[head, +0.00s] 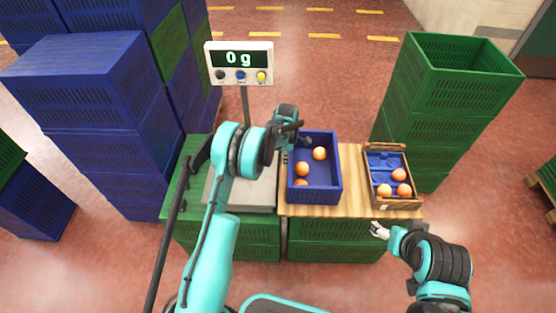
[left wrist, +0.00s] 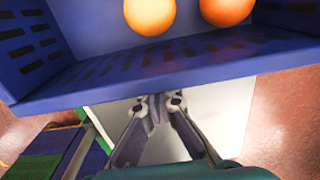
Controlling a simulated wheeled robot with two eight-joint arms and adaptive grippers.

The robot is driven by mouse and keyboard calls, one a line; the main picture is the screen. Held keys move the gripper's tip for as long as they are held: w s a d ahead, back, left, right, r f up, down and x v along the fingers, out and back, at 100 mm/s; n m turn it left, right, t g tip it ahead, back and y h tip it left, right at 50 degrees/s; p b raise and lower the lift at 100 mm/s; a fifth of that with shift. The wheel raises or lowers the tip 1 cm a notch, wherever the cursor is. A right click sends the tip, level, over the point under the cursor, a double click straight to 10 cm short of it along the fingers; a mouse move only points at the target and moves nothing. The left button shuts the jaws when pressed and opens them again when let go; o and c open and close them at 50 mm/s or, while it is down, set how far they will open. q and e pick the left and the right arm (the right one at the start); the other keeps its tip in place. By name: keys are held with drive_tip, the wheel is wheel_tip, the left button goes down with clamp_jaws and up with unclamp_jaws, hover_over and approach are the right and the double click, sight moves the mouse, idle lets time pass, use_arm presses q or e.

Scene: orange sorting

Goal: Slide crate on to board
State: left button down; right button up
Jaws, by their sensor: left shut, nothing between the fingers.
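The blue crate (head: 338,190) holds three visible oranges and rests on the left part of the wooden board (head: 352,207), just right of the scale plate (head: 245,192). My left gripper (head: 297,137) is at the crate's left wall near its far corner. In the left wrist view its fingers (left wrist: 160,105) are together and empty, beside the outside of the crate wall (left wrist: 180,68); whether they touch it I cannot tell. My right gripper (head: 379,230) hangs near the board's front right edge, apart from the crate. Its fingers are too small to judge.
A wooden box (head: 404,205) with oranges and a blue insert stands on the board's right side. The scale display (head: 239,60) reads 0 g. Blue crate stacks (head: 90,100) stand left, and a green crate stack (head: 440,100) stands behind at right.

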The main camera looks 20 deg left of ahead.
use_arm(q)
drive_tip(key=a, duration=0.2)
drive_tip(key=s+a, duration=0.1)
drive_tip(key=a, duration=0.1)
drive_tip(key=shift+a+r, duration=0.1)
drive_tip(key=shift+r, duration=0.1)
wheel_tip(320, 180, up, 10)
drive_tip(key=p, duration=0.3)
drive_tip(key=shift+f, duration=0.15)
